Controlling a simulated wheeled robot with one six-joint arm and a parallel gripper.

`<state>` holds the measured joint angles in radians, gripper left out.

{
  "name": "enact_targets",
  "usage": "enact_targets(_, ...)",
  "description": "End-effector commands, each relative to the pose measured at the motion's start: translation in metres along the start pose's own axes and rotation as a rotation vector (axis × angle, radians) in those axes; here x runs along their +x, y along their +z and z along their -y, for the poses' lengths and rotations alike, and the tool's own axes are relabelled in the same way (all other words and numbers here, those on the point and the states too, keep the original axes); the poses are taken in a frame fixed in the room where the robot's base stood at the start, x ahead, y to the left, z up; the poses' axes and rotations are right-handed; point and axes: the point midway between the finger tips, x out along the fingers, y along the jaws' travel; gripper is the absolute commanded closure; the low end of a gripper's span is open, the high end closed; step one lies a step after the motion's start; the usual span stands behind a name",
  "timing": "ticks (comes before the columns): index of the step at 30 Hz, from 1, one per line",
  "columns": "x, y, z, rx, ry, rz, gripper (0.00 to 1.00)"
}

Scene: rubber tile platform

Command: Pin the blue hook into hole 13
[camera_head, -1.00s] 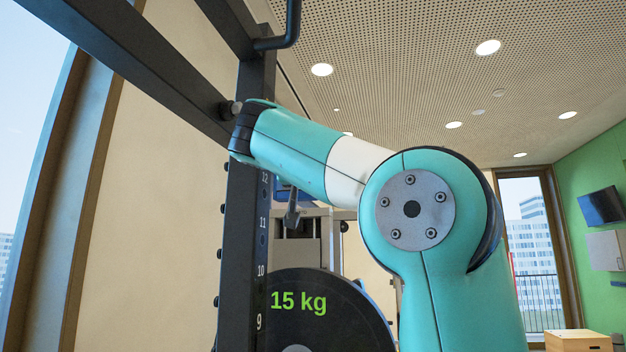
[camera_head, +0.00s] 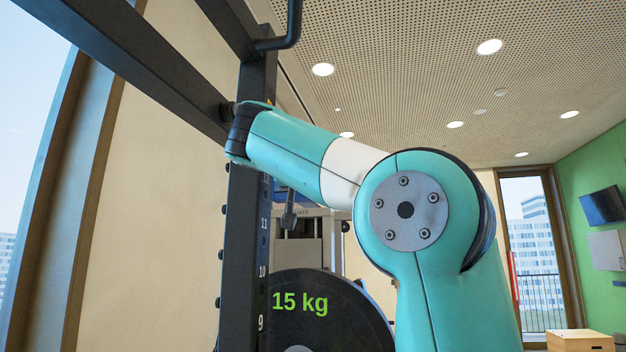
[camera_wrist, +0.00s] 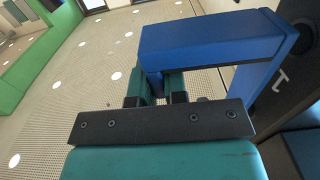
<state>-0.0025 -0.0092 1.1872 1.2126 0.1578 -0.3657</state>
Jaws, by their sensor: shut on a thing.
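The blue hook (camera_wrist: 215,42) fills the upper middle of the wrist view as a thick, angular blue bar. My gripper (camera_wrist: 158,88) is shut on it at its left part. The hook's right end is close to the dark rack upright (camera_wrist: 288,75), which carries a white mark; I cannot tell whether they touch. In the head view the black upright (camera_head: 243,260) shows numbers 9, 10 and 11. My arm covers the upright above these, so hole 13 is hidden. My gripper and the hook cannot be made out there.
A black 15 kg plate (camera_head: 335,325) stands at the upright's lower right. A dark crossbar (camera_head: 130,60) runs from the upper left to the upright, close to my wrist. A wooden box (camera_head: 580,340) is far off at lower right.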

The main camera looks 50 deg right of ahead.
Motion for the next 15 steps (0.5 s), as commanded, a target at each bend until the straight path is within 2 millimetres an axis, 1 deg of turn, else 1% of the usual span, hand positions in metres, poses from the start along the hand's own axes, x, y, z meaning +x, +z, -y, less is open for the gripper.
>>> enact_targets(1, -0.0004, -0.0023, 0.0008, 0.004, -0.001, -0.004, 1.00)
enact_targets(15, -0.0005, -0.0022, 0.0107, 0.005, -0.001, -0.005, 1.00)
